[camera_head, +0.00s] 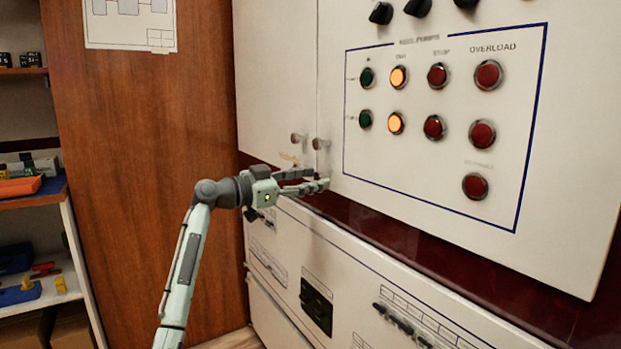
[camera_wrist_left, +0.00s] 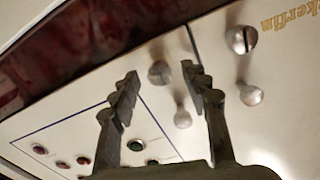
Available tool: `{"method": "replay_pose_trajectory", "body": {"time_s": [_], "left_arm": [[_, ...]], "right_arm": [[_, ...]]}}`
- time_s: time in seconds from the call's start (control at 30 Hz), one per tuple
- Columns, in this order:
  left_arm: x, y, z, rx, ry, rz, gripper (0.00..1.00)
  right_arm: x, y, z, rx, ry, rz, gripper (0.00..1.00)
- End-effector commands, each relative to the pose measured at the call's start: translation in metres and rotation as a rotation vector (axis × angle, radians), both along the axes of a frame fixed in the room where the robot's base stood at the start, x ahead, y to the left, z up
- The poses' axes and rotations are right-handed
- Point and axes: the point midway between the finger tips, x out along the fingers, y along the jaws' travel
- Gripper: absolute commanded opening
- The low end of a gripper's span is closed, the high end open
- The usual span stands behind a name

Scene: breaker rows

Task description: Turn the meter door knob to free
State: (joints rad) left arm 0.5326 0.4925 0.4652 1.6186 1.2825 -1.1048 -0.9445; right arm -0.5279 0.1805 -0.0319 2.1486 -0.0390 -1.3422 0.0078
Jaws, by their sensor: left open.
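The left-door knob (camera_head: 298,138) and the right-door knob (camera_head: 320,143) flank the door seam. I cannot tell which is the meter door knob. My left gripper (camera_head: 320,179) is open and empty, just below the right-door knob in the head view. In the left wrist view, the open fingers (camera_wrist_left: 160,75) frame the right-door knob (camera_wrist_left: 160,73), apparently without touching it. The left-door knob (camera_wrist_left: 241,40) lies outside them, to the right, its slot visible. My right gripper is not in view.
The white panel (camera_head: 430,205) at right carries several lamps and buttons. A dark red strip (camera_head: 400,228) runs below it, above a lower cabinet (camera_head: 350,290) with black switches. A wooden side panel (camera_head: 150,180) and shelves (camera_head: 30,200) stand at left.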

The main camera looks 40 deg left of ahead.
Motion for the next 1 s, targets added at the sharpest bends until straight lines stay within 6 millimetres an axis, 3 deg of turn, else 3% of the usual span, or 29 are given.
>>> {"method": "replay_pose_trajectory", "body": {"time_s": [0.2, 0.57, 1.0], "left_arm": [[0.0003, -0.0001, -0.0003, 0.000, 0.000, 0.000, 0.45], [0.0000, 0.0001, -0.0003, 0.000, 0.001, 0.000, 0.00], [0.0001, 0.0002, -0.0002, -0.076, 0.034, 0.000, 0.00]], "right_arm": [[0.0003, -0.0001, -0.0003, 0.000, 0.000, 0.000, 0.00], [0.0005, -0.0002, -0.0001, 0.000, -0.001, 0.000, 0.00], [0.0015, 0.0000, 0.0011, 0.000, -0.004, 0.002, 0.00]]}}
